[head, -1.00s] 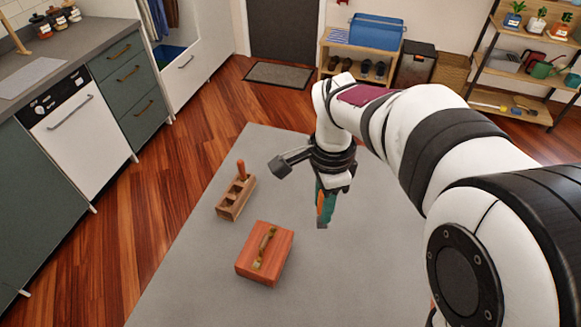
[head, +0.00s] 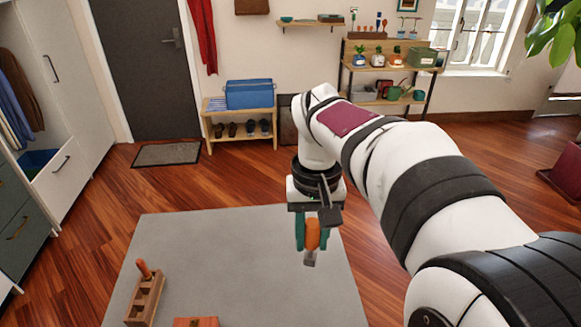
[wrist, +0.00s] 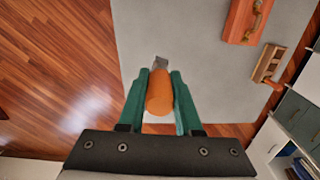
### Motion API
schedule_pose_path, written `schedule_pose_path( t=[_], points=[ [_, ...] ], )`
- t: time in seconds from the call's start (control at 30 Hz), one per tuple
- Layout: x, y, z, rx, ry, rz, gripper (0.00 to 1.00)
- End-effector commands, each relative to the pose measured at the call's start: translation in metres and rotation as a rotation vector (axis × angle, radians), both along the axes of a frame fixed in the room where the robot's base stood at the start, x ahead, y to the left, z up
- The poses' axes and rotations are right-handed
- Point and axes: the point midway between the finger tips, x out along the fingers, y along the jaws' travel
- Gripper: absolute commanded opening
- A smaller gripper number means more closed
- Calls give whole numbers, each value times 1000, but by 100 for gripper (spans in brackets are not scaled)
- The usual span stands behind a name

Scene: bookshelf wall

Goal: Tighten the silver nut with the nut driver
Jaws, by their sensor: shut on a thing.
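My gripper (head: 312,243) is shut on an orange-handled tool (head: 312,232) with a short grey end pointing down. It is held in the air above the grey mat or tabletop (head: 215,260). In the wrist view the orange handle (wrist: 160,93) sits between the green fingers of my gripper (wrist: 159,76), its grey end beyond them. I cannot tell for sure that it is the nut driver. No silver nut can be made out in either view.
A wooden rack (head: 143,302) with an orange-handled thing (head: 144,268) stands at left. A bench (head: 207,125) and shelf (head: 345,95) stand behind. The surface around my gripper is clear.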

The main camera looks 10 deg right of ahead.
Motion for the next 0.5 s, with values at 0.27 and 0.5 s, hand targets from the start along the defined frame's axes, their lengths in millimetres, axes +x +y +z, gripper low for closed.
schedule_pose_path(
  t=[0.27,0.5],
  points=[
    [1,45,-22,-3,4,-212,0],
    [-11,113,-57,-7,3,-542,0]
  ],
)
